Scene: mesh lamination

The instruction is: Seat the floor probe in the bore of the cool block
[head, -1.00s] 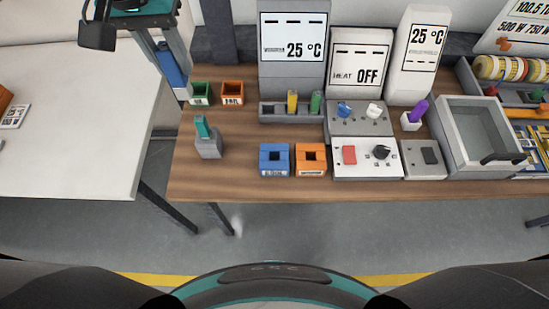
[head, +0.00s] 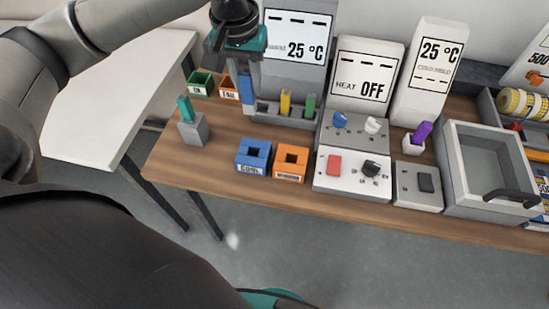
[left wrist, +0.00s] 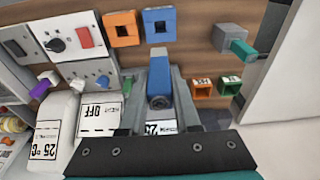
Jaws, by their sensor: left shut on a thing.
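My left gripper (head: 246,76) points down and is shut on a blue probe (head: 248,92), which hangs upright near the left end of the grey rack. I take this for the floor probe; no name is readable on it. The probe also shows between the fingers in the left wrist view (left wrist: 159,82). The cool block (head: 253,155) is blue, with a square bore open on top, and stands near the table's front edge. It also shows in the left wrist view (left wrist: 159,26), beyond the probe and apart from it. My right gripper is not in view.
An orange block (head: 291,163) stands right of the cool block. The grey rack (head: 292,118) holds yellow and green probes. A grey holder (head: 194,131) with a teal piece stands at left. Small green (head: 201,84) and orange bins stand behind. Heater controls (head: 352,174) lie right.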

